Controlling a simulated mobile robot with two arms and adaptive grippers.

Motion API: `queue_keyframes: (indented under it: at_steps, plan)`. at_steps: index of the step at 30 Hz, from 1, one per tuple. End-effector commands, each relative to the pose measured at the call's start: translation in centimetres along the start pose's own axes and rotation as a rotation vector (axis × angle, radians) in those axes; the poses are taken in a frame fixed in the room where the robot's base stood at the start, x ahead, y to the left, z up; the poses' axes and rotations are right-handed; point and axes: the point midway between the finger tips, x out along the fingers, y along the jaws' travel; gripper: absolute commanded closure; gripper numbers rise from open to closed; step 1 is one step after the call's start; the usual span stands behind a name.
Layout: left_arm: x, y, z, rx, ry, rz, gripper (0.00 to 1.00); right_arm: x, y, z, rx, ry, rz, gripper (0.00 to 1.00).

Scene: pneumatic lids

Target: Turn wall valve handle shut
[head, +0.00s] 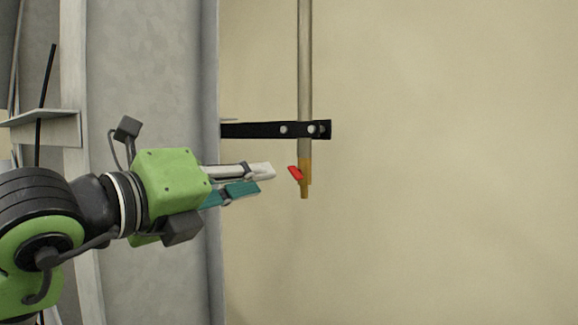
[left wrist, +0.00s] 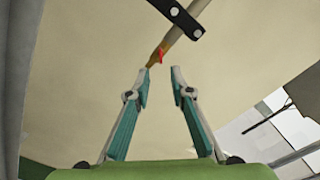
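The valve is a small brass fitting (head: 306,180) at the lower end of a vertical metal pipe. Its red handle (head: 295,173) sticks out to the left, tilted. My left gripper (head: 267,179) is just left of the handle, with a gap between its fingertips and the handle. In the left wrist view the gripper (left wrist: 158,74) is open and empty, and the red handle (left wrist: 161,55) shows just beyond the fingertips, between them. The brass fitting (left wrist: 154,60) also shows there. My right gripper is in neither view.
A black bracket (head: 265,130) holds the pipe (head: 305,60) above the valve. A grey steel column (head: 180,60) stands behind my left arm. The beige wall (head: 450,180) to the right of the pipe is bare, and the room below the valve is clear.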

Motion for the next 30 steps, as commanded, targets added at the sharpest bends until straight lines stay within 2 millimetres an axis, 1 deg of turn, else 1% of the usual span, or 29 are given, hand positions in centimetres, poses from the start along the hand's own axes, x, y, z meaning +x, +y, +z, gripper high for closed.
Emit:
queue_keyframes:
  at_steps: [1, 6, 9, 12, 18, 26, 27, 29, 30]
  plan:
    - [1.3, -0.3, 0.2, -0.002, 0.005, 0.001, 0.79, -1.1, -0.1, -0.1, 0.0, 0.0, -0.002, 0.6]
    - [4.9, -0.4, 0.2, -0.002, 0.006, 0.0, 0.79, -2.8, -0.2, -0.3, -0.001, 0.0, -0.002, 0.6]
    - [6.7, -0.3, 0.2, -0.001, 0.005, 0.0, 0.79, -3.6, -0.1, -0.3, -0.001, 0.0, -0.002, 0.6]
    - [8.0, -0.3, 0.1, -0.001, 0.004, -0.001, 0.79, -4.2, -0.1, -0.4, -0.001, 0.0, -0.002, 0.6]
    - [9.4, -0.1, -0.1, 0.001, 0.003, -0.002, 0.79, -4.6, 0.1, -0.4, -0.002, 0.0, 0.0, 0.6]
    - [9.5, -0.1, -0.1, 0.001, 0.002, -0.003, 0.79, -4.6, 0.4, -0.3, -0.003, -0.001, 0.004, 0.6]
    - [9.5, -0.1, -0.1, 0.002, 0.002, -0.003, 0.84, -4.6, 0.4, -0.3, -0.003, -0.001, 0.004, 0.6]
    - [9.4, -0.1, -0.1, 0.001, 0.002, -0.003, 1.0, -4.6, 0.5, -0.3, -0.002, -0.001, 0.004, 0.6]
    - [9.4, -0.1, -0.1, 0.001, 0.002, -0.003, 1.0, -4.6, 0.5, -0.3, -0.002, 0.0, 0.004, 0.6]
